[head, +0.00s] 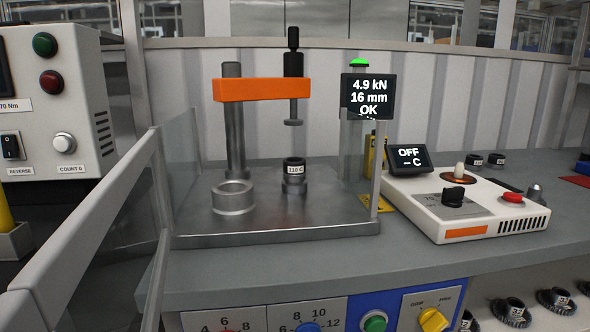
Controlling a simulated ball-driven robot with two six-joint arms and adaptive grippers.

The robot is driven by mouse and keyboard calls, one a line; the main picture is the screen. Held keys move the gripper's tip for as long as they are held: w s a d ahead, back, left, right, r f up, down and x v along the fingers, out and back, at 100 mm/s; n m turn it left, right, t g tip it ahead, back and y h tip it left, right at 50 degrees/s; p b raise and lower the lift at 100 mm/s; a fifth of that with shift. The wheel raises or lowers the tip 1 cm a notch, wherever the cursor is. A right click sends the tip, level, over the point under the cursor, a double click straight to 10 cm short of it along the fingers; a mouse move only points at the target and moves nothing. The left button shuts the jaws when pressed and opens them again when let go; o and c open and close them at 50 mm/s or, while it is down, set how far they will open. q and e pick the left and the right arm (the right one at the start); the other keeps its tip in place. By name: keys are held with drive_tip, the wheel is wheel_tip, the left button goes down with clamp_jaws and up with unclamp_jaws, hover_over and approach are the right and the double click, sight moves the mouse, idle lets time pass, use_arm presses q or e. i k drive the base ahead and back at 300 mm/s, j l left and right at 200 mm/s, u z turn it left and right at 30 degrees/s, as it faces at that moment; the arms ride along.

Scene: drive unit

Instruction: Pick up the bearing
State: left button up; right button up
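A small dark ring part with a white label reading "110 C" (294,170) sits upright on a metal seat under the press ram (293,122); it may be the bearing, but I cannot tell for sure. The ram's end is apart from it, well above. Two small dark rings with labels, one on the left (474,160) and one on the right (496,160), stand on the bench behind the heater and also look like bearings. Neither of my grippers is in view.
The press has an orange arm (262,89), a steel base (270,232) with a wide metal ring (233,198), and clear side panels. Its display (368,97) reads 4.9 kN, 16 mm, OK. The heater (465,210) reads OFF. Grey frame bars (85,225) stand at left.

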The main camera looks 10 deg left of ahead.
sight(294, 168)
drive_tip(key=l+z, duration=0.1)
drive_tip(key=l, duration=0.55)
drive_tip(key=i+l+z, duration=0.1)
drive_tip(key=l, duration=0.5)
